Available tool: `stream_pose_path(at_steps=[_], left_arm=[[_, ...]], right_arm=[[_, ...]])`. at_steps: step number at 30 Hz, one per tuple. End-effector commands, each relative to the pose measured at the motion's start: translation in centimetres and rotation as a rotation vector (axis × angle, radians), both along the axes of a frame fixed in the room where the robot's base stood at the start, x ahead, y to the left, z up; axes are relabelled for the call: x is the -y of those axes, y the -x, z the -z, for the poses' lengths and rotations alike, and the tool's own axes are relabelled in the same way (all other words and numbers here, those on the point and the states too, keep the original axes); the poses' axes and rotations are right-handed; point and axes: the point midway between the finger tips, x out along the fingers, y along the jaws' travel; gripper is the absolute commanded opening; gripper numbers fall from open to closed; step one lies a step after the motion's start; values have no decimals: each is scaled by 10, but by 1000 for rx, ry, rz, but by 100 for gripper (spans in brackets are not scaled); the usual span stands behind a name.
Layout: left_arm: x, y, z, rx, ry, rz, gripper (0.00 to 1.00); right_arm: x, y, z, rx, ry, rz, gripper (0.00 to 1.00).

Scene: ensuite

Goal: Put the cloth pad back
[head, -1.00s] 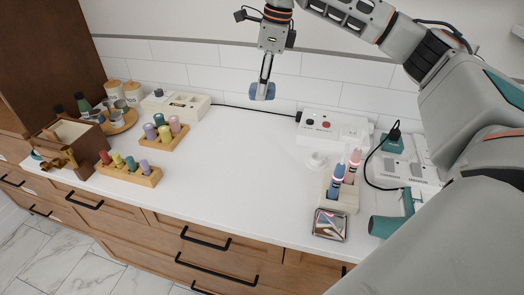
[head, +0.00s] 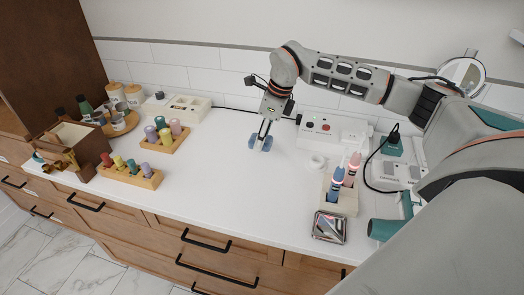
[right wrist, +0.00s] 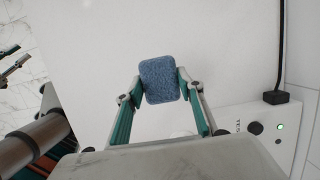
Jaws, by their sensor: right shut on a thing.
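The cloth pad (right wrist: 160,80) is a small blue-grey rounded rectangle, held between the two fingers of my right gripper (right wrist: 159,85). In the head view my right gripper (head: 260,143) points down over the middle of the white counter. The blue pad (head: 252,142) shows at its fingertips, partly covered by a finger. I cannot tell whether the pad touches the counter or hangs just above it. My left gripper is not in view.
A wooden holder (head: 346,204) with two marker-like sticks and a small metallic tray (head: 329,227) stand at the right. A white switch box (head: 325,127) is behind. Peg racks (head: 129,177) and an open brown box (head: 68,143) stand left. The counter's middle is clear.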

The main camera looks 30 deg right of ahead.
Motion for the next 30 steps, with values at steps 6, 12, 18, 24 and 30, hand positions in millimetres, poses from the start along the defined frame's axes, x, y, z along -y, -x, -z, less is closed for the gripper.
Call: stream_pose_path(at_steps=[6,12,18,24,30], left_arm=[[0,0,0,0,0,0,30],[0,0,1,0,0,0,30],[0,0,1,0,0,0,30],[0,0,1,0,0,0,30],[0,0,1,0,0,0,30]], right_arm=[[0,0,14,0,0,0,20],[-1,1,41,-3,-1,-1,20],[0,0,53,1,-1,0,20],[0,0,54,0,0,0,20],[0,0,55,0,0,0,54]])
